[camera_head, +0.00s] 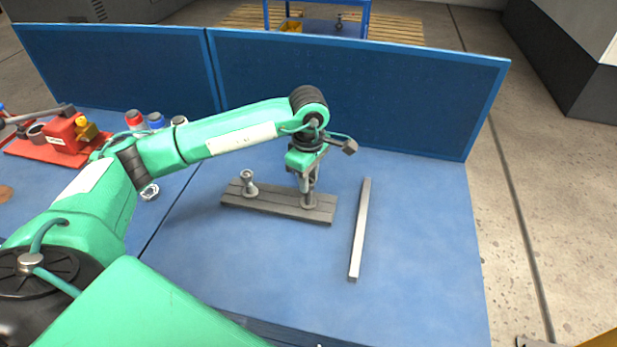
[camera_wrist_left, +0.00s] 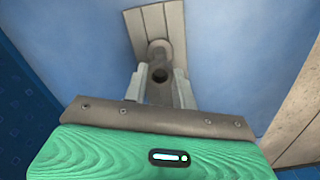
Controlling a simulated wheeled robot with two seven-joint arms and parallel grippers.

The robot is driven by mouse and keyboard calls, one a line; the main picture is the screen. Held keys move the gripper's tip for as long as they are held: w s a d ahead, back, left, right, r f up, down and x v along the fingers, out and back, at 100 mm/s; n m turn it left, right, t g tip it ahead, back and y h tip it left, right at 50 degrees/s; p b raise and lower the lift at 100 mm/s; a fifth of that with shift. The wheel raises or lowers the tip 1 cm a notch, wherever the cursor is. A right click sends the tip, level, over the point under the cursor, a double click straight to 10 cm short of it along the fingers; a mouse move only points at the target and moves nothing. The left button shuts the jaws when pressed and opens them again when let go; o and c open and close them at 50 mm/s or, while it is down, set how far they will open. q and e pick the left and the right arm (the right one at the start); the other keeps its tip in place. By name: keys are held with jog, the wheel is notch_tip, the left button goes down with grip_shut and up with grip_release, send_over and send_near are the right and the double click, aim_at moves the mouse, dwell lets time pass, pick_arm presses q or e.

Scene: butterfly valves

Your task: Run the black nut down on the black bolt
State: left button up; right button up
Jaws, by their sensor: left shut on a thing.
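A grey slotted board (camera_head: 275,206) lies on the blue table with one upright bolt at each end. My left gripper (camera_head: 307,188) points down over the bolt at the right end and hides most of it. In the left wrist view, the fingers of my left gripper (camera_wrist_left: 159,80) stand on both sides of a small dark piece, the black nut (camera_wrist_left: 159,73), and are shut on it. A round grey base (camera_wrist_left: 160,48) shows just past it on the board. The thread and the nut's height on it cannot be made out. My right gripper is not in view.
A second grey bolt (camera_head: 248,182) stands at the board's left end. A loose grey bar (camera_head: 360,230) lies right of the board. Red and blue-capped items (camera_head: 134,118) and a red vise-like fixture (camera_head: 62,138) are at the left. Blue panels (camera_head: 350,90) close the back.

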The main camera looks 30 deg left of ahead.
pick_arm(q)
jog(key=shift+f, duration=0.15)
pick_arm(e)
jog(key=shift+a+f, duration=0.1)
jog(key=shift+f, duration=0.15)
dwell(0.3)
pick_arm(q)
jog(key=shift+b, duration=0.45)
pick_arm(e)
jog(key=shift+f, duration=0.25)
